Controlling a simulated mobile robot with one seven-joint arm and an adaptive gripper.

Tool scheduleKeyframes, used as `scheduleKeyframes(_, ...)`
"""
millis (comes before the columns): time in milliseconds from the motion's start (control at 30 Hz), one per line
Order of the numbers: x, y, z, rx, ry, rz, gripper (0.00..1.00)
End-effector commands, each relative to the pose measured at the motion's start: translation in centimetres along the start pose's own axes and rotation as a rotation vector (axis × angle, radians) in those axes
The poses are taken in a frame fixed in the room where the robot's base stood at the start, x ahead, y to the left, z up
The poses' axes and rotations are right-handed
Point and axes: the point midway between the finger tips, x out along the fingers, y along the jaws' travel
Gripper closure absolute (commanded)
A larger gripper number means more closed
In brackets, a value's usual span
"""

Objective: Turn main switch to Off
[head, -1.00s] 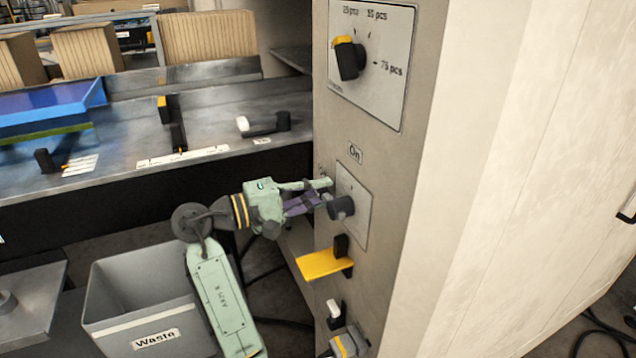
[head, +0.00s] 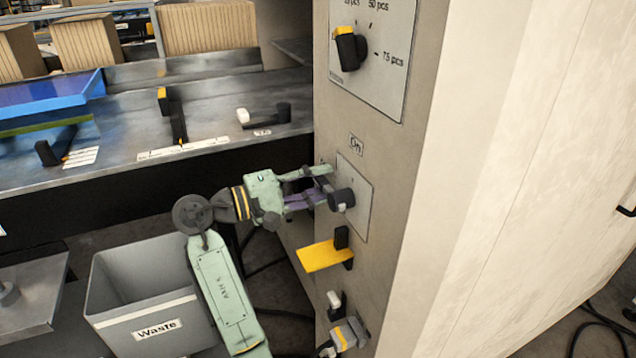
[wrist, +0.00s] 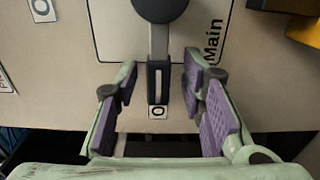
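The main switch is a dark round knob (head: 342,200) on a pale plate (head: 361,215) on the side of the cabinet. The plate reads "Main" in that view. My gripper (head: 325,186) is open at the switch. In the wrist view its purple-padded fingers (wrist: 160,80) stand either side of the handle, with visible gaps.
A yellow bracket (head: 325,256) juts out below the switch. A dial with "pcs" marks (head: 350,48) is above it. A grey waste bin (head: 140,290) stands beside my arm. A metal bench (head: 215,125) lies behind, left of the cabinet.

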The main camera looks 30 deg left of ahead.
Motion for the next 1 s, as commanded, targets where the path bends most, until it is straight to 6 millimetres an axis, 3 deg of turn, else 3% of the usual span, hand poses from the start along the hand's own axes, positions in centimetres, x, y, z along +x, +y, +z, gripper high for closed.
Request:
scheduleKeyframes(233,-1.6,0.1,-0.1,0.001,0.003,0.001,0.63)
scheduleKeyframes(700,-10.7,0.0,-0.1,0.000,0.002,0.000,0.63)
scheduleKeyframes(1000,-12.1,0.0,0.0,0.000,-0.001,0.000,0.63)
